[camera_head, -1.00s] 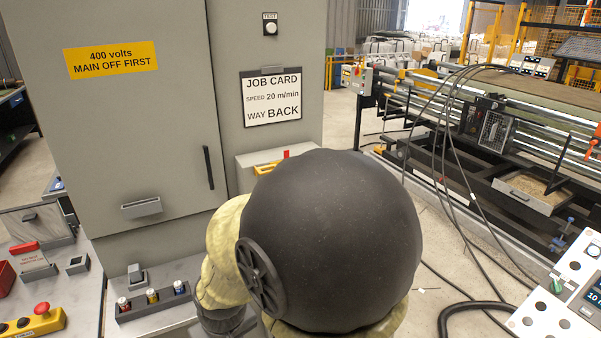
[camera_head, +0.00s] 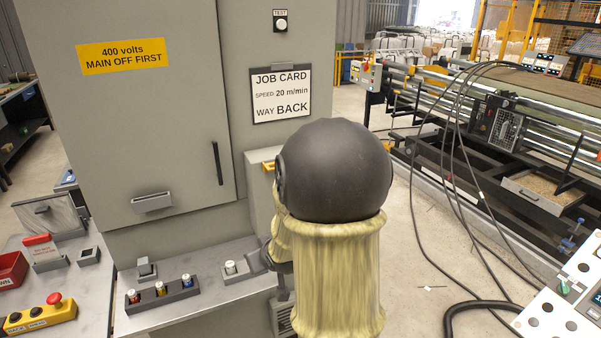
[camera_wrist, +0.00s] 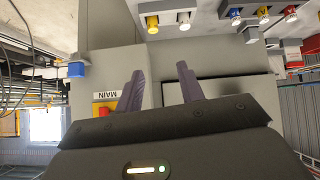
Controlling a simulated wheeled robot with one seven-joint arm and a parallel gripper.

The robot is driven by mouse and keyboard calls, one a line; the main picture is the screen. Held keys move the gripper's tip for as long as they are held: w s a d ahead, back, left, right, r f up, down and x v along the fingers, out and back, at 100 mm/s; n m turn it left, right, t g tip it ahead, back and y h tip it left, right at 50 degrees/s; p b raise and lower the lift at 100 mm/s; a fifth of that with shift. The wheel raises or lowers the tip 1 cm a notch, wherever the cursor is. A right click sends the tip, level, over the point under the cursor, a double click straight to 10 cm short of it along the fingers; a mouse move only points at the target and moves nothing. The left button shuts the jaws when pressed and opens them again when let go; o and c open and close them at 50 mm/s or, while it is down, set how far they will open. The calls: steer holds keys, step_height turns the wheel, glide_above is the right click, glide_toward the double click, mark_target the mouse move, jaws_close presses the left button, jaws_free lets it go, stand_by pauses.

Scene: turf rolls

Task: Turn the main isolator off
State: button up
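The main isolator shows in the head view only as a yellow part (camera_head: 268,166) on a grey box to the right of the cabinet. The rest of it is behind my arm, so its handle position cannot be told. In the wrist view, which is turned upside down, a MAIN label (camera_wrist: 107,96) with yellow beside it shows just left of my fingers. My gripper (camera_wrist: 160,76) is open, with two purple-grey fingers apart and nothing seen between them. It faces the grey box. In the head view my fingers are hidden behind my arm.
A grey cabinet (camera_head: 130,110) with a "MAIN OFF FIRST" sign (camera_head: 122,56) stands at left. A fuse rack (camera_head: 162,294) sits on the ledge below. A job card (camera_head: 281,93) hangs above the box. Cables (camera_head: 450,150) hang at right before the machine.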

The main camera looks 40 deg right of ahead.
steer(key=s+d+r+t+h, duration=0.1)
steer(key=d+r+t, duration=0.3)
steer(key=d, duration=0.5)
steer(key=s+d+r+m+t, duration=0.1)
steer(key=d+r+t, duration=0.3)
steer(key=d, duration=0.6)
steer(key=shift+r+h+p, duration=0.2)
steer(key=shift+h+p, duration=0.15)
steer(key=shift+h, duration=0.05)
steer(key=shift+w, duration=0.15)
steer(key=p+x, duration=0.5)
steer(key=x, duration=1.2)
steer(key=shift+r+p, duration=0.2)
steer(key=shift+p, duration=0.2)
steer(key=shift+d, duration=0.1)
steer(key=shift+c, duration=0.2)
jaws_close()
